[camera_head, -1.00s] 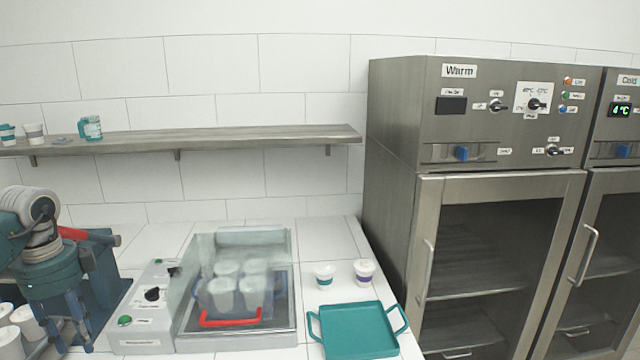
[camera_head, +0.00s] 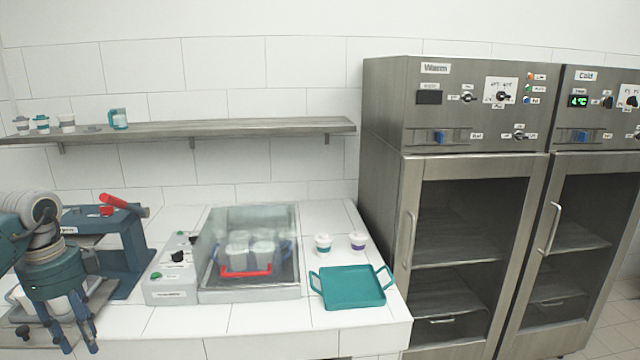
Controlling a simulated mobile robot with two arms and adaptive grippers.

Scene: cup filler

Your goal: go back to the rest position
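My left gripper (camera_head: 78,338) hangs at the lower left of the head view with its fingers pointing down. Its fingers are spread apart with nothing seen between them. It is in front of the teal machine with the red lever (camera_head: 122,240) and partly hides it and white cups behind. My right gripper is out of the frame.
A shelf (camera_head: 240,127) with several cups is above. Warm (camera_head: 395,130) and Cold cabinets stand shut at right.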

